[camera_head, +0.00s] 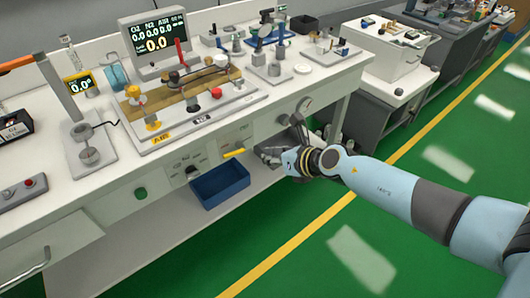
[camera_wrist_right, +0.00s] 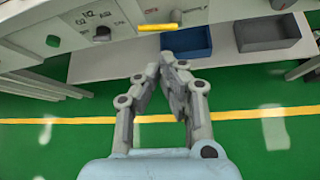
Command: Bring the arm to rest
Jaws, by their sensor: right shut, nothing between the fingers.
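My right arm comes in from the right in the head view. Its gripper (camera_head: 268,155) is in front of the cart's front panel, just right of the blue bin. In the right wrist view the fingers of the right gripper (camera_wrist_right: 166,62) meet at their tips, shut and empty. Below them is the green floor with a yellow line. My left arm and gripper are not in view.
The anaesthesia cart (camera_head: 75,195) has a worktop with a monitor (camera_head: 155,45) and gas fittings. A blue bin (camera_head: 220,184) and a grey bin (camera_wrist_right: 268,33) are on its lower shelf. A yellow handle (camera_wrist_right: 158,27) sticks out from the panel. Green floor (camera_head: 330,240) lies open in front.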

